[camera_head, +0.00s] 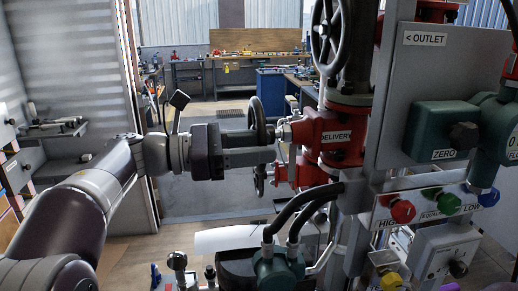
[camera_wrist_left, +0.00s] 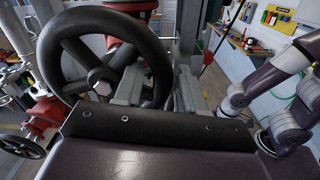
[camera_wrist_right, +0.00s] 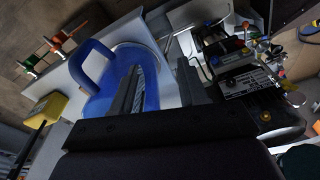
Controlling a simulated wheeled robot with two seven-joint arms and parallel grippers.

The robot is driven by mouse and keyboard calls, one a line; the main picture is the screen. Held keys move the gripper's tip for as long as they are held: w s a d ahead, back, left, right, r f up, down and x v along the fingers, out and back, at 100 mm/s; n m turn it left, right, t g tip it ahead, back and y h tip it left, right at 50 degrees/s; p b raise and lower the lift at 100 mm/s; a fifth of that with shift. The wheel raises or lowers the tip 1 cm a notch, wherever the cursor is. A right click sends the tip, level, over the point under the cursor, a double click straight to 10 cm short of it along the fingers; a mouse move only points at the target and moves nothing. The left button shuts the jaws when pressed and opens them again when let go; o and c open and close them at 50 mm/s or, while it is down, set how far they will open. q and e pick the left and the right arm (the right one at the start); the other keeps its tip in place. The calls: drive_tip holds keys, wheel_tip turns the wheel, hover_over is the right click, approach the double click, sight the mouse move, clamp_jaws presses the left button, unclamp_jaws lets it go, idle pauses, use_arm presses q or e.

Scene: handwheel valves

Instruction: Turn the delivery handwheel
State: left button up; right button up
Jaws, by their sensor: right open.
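The delivery handwheel (camera_head: 258,125) is a dark spoked wheel, seen nearly edge-on in the head view. It is mounted on the red valve body (camera_head: 330,138) labelled DELIVERY. In the left wrist view the handwheel (camera_wrist_left: 98,78) is large, with its hub facing me. My right gripper (camera_wrist_right: 160,75) is open and empty, and is not seen in the head view.
A larger upright handwheel (camera_head: 328,38) stands above the valve. Red, green and blue knobs (camera_head: 448,202) and a grey panel (camera_head: 440,85) are at the right. A blue container (camera_wrist_right: 105,75) lies beyond my right gripper. Workbenches (camera_head: 245,65) stand far back.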

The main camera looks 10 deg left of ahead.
use_arm(q)
drive_tip(key=b+v, duration=0.4)
drive_tip(key=v, duration=0.3)
idle(0.4)
